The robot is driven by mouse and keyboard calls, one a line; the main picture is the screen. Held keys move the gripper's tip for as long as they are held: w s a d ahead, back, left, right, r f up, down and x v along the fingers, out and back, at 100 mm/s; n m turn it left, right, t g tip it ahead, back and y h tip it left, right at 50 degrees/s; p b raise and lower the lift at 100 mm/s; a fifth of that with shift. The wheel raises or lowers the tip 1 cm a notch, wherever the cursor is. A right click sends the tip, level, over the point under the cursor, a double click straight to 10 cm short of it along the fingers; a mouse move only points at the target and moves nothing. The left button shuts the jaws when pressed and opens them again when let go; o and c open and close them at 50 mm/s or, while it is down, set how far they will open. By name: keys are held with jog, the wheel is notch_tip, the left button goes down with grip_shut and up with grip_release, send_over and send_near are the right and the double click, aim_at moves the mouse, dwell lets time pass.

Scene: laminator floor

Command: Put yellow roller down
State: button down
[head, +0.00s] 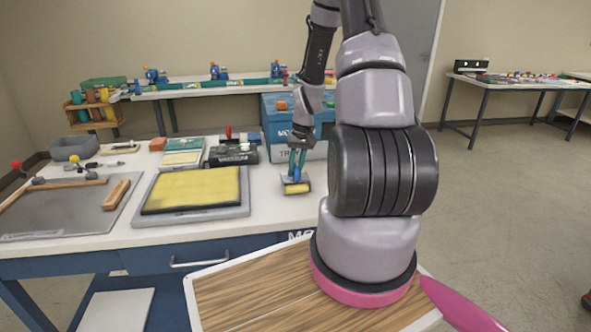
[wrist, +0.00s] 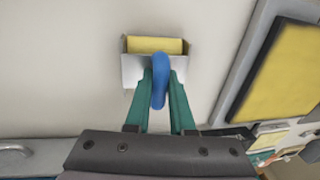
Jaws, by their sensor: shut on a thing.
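The yellow roller (head: 297,188) sits at the right part of the white workbench, in the head view. In the wrist view its yellow cylinder (wrist: 155,45) lies in a grey metal frame, with a blue handle (wrist: 160,82) toward me. My gripper (head: 297,160), with green fingers, is above it and shut on the blue handle; it also shows in the wrist view (wrist: 159,80). The roller is at or just above the bench top; I cannot tell whether it touches. The far side of the handle is hidden.
Left of the roller is a grey tray with a yellow pad (head: 192,189). Behind stand a blue box (head: 283,118) and a black device (head: 233,155). A grey board (head: 60,211) lies at the left. White bench surface (head: 272,205) around the roller is clear.

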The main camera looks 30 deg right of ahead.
jog(key=c, duration=0.8)
grip_release()
jog(key=shift+o, duration=0.2)
notch_tip(320, 180, up, 12)
jog(key=d, duration=0.2)
jog(key=s+a+r+t, duration=0.2)
jog(key=s+a+r, duration=0.15)
jog(key=r, duration=0.55)
jog(key=s+a+r+t, duration=0.1)
jog(key=s+a+r, duration=0.2)
jog(key=a+r, duration=0.35)
jog(key=s+a+r+m+t, duration=0.1)
jog(key=s+a+r+t, duration=0.2)
jog(key=s+r, duration=0.8)
jog(key=shift+s+a+t, duration=0.3)
jog(key=shift+s+a, duration=0.65)
jog(key=shift+a, duration=0.2)
